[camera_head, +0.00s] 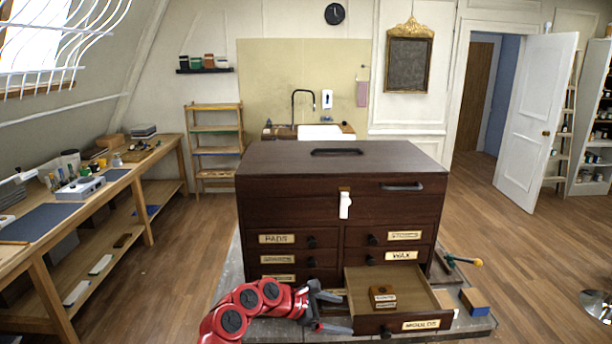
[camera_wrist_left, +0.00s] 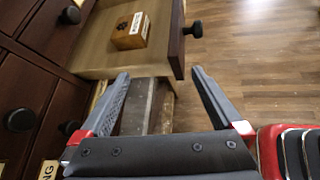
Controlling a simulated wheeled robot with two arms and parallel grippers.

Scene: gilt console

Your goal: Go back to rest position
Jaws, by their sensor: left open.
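My left gripper (camera_head: 332,306) is at the left side of the open moulds drawer (camera_head: 420,302), low in front of the dark wooden chest (camera_head: 290,185). In the left wrist view its fingers (camera_wrist_left: 158,100) are spread apart with nothing between them. The drawer is pulled out and holds a small wooden block with pale labels (camera_head: 382,294), which also shows in the left wrist view (camera_wrist_left: 131,32). The drawer's dark knob (camera_wrist_left: 194,30) is just beyond the fingers, apart from them. My right gripper is not in view.
The chest stands on a grey-topped table (camera_head: 480,322). A workbench (camera_head: 60,240) runs along the left wall.

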